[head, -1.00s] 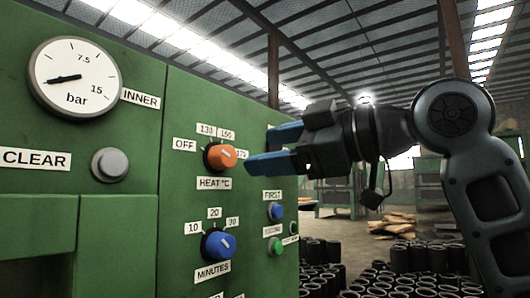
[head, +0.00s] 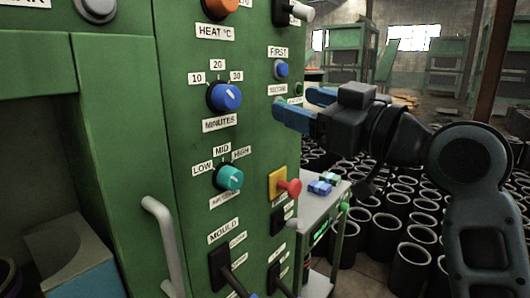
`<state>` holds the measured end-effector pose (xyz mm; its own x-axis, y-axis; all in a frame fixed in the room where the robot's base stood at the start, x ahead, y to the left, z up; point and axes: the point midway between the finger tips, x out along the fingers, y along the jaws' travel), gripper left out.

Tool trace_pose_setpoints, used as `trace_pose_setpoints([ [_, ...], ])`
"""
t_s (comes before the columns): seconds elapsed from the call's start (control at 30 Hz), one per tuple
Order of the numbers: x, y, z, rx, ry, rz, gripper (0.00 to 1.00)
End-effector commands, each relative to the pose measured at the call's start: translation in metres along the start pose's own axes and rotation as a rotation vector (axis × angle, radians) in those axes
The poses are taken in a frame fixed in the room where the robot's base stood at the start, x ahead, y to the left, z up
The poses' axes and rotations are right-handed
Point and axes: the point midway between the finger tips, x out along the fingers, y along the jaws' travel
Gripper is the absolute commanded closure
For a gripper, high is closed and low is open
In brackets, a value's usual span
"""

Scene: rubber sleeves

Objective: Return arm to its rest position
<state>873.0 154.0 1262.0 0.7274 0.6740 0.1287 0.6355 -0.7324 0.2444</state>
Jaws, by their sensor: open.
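My gripper (head: 300,106) has two blue fingers spread apart, with nothing seen between them. I cannot tell whether the fingertips touch the panel. My dark arm (head: 468,165) is bent and extends in from the right side of the picture.
The panel carries a blue MINUTES knob (head: 224,97), a teal LOW-MID-HIGH knob (head: 229,177), a red button (head: 290,187) on yellow and a grey handle (head: 165,245). A small cart (head: 325,215) stands beside it. Many black sleeves (head: 412,265) cover the floor at right.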

Motion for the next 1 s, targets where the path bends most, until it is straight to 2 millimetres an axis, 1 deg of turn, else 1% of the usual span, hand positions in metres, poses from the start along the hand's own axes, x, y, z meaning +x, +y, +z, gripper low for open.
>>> trace_pose_setpoints([
  [0.03,-0.007,-0.004,0.021,0.048,-0.006,0.029,0.31],
  [0.1,-0.018,-0.008,0.047,0.104,-0.009,0.078,0.31],
  [0.27,-0.049,-0.02,0.102,0.214,-0.027,0.19,0.31],
  [0.3,-0.058,-0.025,0.115,0.239,-0.032,0.218,0.31],
  [0.37,-0.072,-0.032,0.134,0.273,-0.043,0.258,0.31],
  [0.5,-0.109,-0.05,0.176,0.338,-0.074,0.354,0.31],
  [0.57,-0.126,-0.06,0.191,0.36,-0.089,0.393,0.31],
  [0.67,-0.157,-0.076,0.215,0.39,-0.119,0.457,0.31],
  [0.77,-0.189,-0.094,0.235,0.41,-0.149,0.515,0.31],
  [0.8,-0.203,-0.102,0.242,0.417,-0.163,0.537,0.31],
  [0.87,-0.223,-0.114,0.25,0.423,-0.184,0.568,0.31],
  [1.0,-0.272,-0.141,0.265,0.425,-0.234,0.632,0.31],
])
